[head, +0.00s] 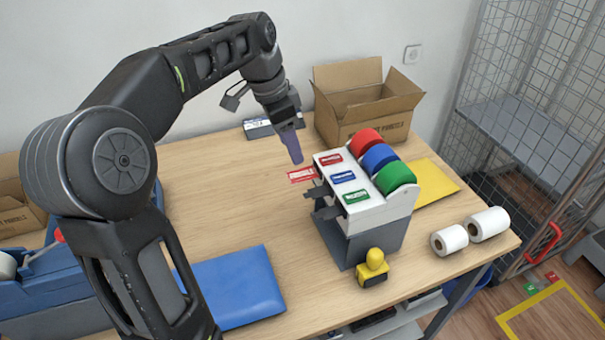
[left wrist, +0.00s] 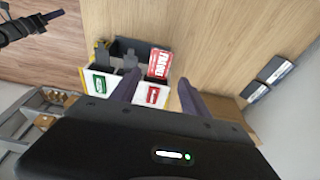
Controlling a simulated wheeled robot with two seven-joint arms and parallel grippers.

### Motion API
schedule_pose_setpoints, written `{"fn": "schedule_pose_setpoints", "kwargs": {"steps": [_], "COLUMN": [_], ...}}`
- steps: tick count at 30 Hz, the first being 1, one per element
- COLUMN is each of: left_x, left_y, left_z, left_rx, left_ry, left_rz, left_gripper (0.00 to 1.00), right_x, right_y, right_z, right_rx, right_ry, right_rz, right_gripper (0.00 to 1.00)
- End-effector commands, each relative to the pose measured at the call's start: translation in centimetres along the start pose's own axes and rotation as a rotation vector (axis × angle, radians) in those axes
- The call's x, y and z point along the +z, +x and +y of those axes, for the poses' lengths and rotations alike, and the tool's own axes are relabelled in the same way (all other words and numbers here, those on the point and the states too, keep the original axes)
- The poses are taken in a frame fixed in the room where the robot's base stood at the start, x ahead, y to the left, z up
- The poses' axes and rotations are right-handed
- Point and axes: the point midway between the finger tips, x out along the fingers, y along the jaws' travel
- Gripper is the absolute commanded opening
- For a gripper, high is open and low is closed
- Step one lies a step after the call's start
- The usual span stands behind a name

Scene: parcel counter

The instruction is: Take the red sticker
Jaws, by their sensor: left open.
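The red sticker (head: 302,174) sticks out flat from the front of the dispenser (head: 362,240), at the red lane. In the left wrist view it shows as a red label with white print (left wrist: 159,63). My left gripper (head: 293,148) is open and empty, pointing down just above and behind the sticker. In the left wrist view its fingers (left wrist: 158,81) stand apart on either side of the red lane, with the sticker beyond their tips. A dark gripper-like part with a purple tip, apparently my right gripper (left wrist: 40,20), shows at the upper left there; its jaw state is unclear.
Red, blue and green rolls (head: 380,157) top the dispenser. A yellow figure (head: 372,268) stands before it. An open carton (head: 365,105) is behind, a yellow envelope (head: 437,180) and white rolls (head: 468,231) to the right, a blue parcel (head: 232,288) front left. The table's middle is clear.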

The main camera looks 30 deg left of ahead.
Motion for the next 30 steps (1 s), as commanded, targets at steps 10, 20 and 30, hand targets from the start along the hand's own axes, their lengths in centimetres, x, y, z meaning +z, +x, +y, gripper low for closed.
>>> {"fn": "schedule_pose_setpoints", "kwargs": {"steps": [10, 20, 30], "left_x": [1.0, 1.0, 0.9], "left_y": [4.5, 7.6, 7.8], "left_z": [0.1, 0.0, 0.0], "left_rx": [0.002, 0.000, 0.000], "left_ry": [0.000, 0.001, 0.001], "left_rz": [-0.001, 0.000, 0.000], "left_gripper": [0.54, 0.54, 0.54], "right_x": [0.0, -0.1, -0.1], "right_y": [0.0, 2.2, 2.3], "right_z": [0.0, 0.5, 0.4], "right_rx": [0.000, -0.007, -0.008], "right_ry": [0.000, -0.004, -0.005], "right_rz": [0.000, 0.009, 0.009], "right_gripper": [0.36, 0.36, 0.36]}}
